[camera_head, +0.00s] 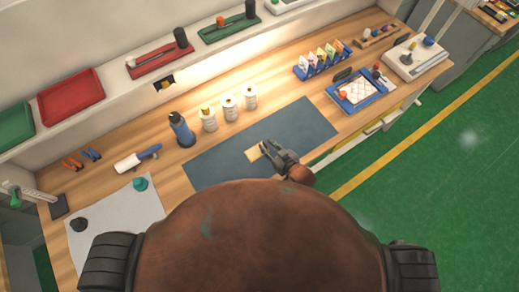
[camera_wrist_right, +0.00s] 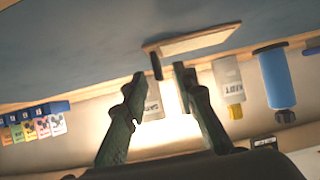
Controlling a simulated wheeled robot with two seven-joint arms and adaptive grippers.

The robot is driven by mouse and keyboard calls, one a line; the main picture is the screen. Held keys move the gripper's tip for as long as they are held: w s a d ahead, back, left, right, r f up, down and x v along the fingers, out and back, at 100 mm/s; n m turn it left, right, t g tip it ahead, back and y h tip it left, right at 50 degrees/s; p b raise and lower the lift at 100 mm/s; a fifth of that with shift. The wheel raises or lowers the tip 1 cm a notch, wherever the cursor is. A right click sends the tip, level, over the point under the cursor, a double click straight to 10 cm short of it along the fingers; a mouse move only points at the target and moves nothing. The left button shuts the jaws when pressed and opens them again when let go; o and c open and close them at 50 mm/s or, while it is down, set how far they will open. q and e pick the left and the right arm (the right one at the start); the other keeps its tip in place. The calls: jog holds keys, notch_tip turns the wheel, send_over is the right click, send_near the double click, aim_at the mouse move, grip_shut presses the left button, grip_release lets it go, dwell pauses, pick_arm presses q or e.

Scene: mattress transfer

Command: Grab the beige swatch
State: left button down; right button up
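The beige swatch (camera_head: 252,154) lies on the dark blue-grey mat (camera_head: 215,165) on the wooden bench. It also shows in the right wrist view (camera_wrist_right: 200,40), just beyond the fingertips. My right gripper (camera_head: 265,149) is at the right side of the swatch, low over the mat. In the right wrist view my right gripper (camera_wrist_right: 160,72) has its two fingers apart with a gap between the tips. I cannot tell whether a finger touches the swatch. A small dark piece (camera_wrist_right: 156,66) shows near the swatch's edge between the tips. My left gripper is out of view.
Several white bottles (camera_head: 229,107) and a blue bottle (camera_head: 182,130) stand behind the mat. A blue tray (camera_head: 343,101) and a blue rack of cards (camera_head: 312,70) are to the right. A white sheet (camera_head: 110,220) lies at the left. The mat's left part is clear.

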jog(key=shift+x, duration=1.15)
jog(key=shift+d, duration=0.1)
jog(key=shift+c, duration=0.7)
grip_shut()
